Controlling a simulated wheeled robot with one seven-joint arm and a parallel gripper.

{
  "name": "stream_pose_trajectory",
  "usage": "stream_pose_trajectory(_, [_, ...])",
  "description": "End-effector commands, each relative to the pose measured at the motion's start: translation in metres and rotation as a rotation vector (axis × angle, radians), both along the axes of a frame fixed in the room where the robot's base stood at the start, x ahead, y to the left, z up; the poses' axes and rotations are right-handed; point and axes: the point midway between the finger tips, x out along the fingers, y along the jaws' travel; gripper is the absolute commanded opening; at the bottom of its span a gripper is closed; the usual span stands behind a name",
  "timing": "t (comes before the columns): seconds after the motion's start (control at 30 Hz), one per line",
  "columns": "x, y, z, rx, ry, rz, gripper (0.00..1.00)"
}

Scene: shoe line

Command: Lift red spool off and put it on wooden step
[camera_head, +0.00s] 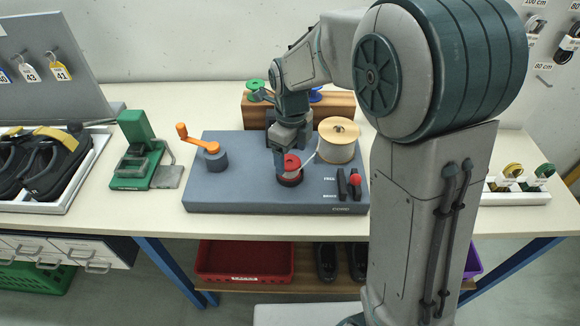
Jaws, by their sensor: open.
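The red spool (291,163) sits on the grey machine box (240,188) in the middle of the table, on a dark round base. My gripper (290,158) is open right at the spool, with its fingers coming down beside it. Whether the fingers touch the spool cannot be told. The wooden step (340,105) stands behind the machine against the wall, partly hidden by my arm. A green spool (254,85) shows at its left and a blue spool (315,95) at its right.
On the machine are an orange crank (197,140), a large cream reel (338,141) and a red-knobbed lever (355,182). A green press (140,150) and a tray of sandals (45,170) stand left. Small spools (514,171) stand right. Bare table lies in front.

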Motion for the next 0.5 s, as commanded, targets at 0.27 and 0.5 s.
stream_pose_trajectory(0.27, [0.007, 0.000, -0.037, -0.001, 0.003, 0.000, 0.77])
stream_pose_trajectory(0.5, [0.007, 0.001, -0.046, 0.000, 0.000, 0.000, 0.77])
